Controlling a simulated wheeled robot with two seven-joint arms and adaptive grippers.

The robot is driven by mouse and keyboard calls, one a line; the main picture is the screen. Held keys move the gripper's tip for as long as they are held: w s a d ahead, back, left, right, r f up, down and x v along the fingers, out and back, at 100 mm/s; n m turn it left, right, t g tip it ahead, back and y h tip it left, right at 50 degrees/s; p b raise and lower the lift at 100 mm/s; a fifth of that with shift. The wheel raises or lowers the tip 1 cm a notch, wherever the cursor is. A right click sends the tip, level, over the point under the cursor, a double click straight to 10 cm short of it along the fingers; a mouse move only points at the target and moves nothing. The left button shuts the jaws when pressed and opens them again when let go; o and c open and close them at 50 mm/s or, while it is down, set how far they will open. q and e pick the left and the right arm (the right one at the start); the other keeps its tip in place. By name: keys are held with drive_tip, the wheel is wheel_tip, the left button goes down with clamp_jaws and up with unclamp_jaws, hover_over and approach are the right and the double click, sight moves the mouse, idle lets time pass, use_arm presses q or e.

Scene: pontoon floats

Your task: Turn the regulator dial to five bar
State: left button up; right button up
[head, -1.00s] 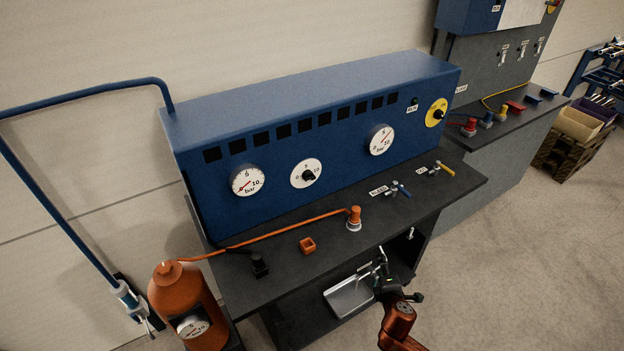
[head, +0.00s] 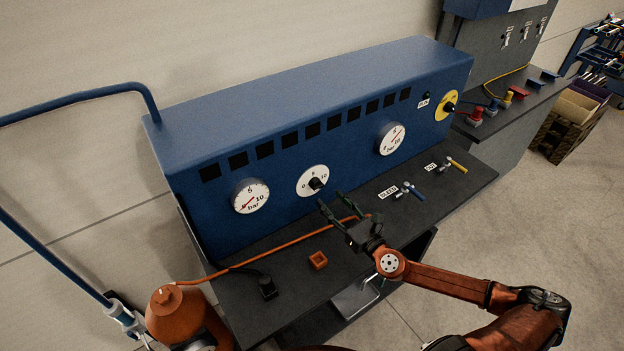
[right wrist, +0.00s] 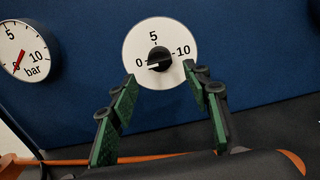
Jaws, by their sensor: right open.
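The regulator dial (head: 313,181) is a white disc with a black knob on the blue panel, between two gauges. It also shows in the right wrist view (right wrist: 139,48), marked 0, 5 and 10. The white mark on its black knob (right wrist: 159,59) points left, near 0. My right gripper (head: 329,198) is open and empty, just in front of and below the knob. In the right wrist view its fingertips (right wrist: 160,73) stand apart on either side below the knob, seemingly not touching it. My left gripper is not in view.
The left gauge (head: 251,197) has its red needle near 0. The right gauge (head: 392,139) is farther along the panel. An orange hose (head: 285,248) crosses the dark bench top below the dial.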

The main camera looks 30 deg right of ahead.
sight(320, 187)
drive_tip(key=w, duration=0.3)
drive_tip(key=shift+w+a+r+p, duration=0.15)
drive_tip(key=shift+w+r+p, duration=0.1)
drive_tip(key=shift+r+p, duration=0.1)
drive_tip(key=shift+w+f, duration=0.1)
drive_tip(key=shift+w, duration=1.3)
drive_tip(key=shift+w+a+f, duration=0.1)
drive_tip(key=shift+w+a, duration=0.05)
drive_tip(key=shift+w, duration=0.2)
drive_tip(key=c, duration=0.5)
drive_tip(key=shift+c, duration=0.8)
drive_tip(key=c, duration=0.5)
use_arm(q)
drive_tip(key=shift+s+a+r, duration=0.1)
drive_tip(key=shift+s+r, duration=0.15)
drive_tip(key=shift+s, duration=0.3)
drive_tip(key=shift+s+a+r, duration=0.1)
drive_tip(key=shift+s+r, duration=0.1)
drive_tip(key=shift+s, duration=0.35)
